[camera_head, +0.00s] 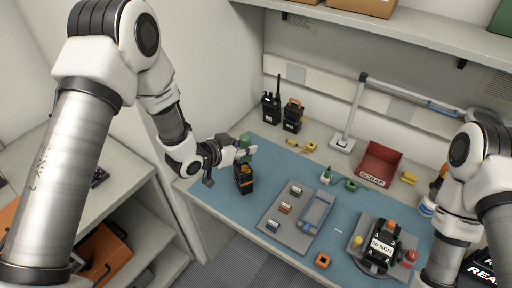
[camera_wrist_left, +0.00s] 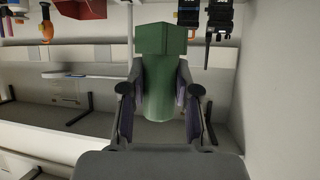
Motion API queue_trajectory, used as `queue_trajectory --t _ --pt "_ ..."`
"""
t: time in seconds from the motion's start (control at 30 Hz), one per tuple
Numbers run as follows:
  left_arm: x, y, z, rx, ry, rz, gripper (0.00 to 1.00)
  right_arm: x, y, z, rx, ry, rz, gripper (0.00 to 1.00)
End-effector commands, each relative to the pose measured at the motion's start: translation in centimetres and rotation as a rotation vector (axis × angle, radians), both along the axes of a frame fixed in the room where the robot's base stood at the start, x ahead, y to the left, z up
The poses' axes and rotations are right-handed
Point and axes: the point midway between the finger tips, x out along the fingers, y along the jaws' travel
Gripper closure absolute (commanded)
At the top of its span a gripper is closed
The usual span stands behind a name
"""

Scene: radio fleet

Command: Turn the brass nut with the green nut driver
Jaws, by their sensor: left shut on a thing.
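My left gripper (camera_head: 236,155) is shut on the green nut driver (camera_head: 245,140), above a black and orange radio (camera_head: 243,182) on the blue mat. In the left wrist view the driver's thick green handle (camera_wrist_left: 164,85) stands between the two fingers (camera_wrist_left: 162,108). The driver's lower end is too small and covered to make out. A small yellow-orange spot shows at the radio's top, just below the gripper; I cannot tell whether it is the brass nut. My right arm is at the right edge, and its gripper is not in view.
A grey tray (camera_head: 270,222) with small parts lies right of the radio. A black fixture marked 30 NCM (camera_head: 378,247) stands at the front right. Bare mat lies left of the tray.

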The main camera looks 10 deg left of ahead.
Motion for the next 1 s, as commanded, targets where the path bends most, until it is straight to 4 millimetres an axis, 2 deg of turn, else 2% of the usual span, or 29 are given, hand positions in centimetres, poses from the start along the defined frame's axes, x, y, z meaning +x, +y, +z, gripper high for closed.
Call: queue_trajectory --t 0.57,1.0 --pt "0.1 0.1 -4.1 -0.002 -0.002 0.006 1.0 0.0 0.0 -3.0 0.0 0.0 0.0 0.6" --pt "0.1 0.1 -4.3 -0.002 -0.002 0.006 1.0 0.0 0.0 -3.0 0.0 0.0 0.0 0.6"
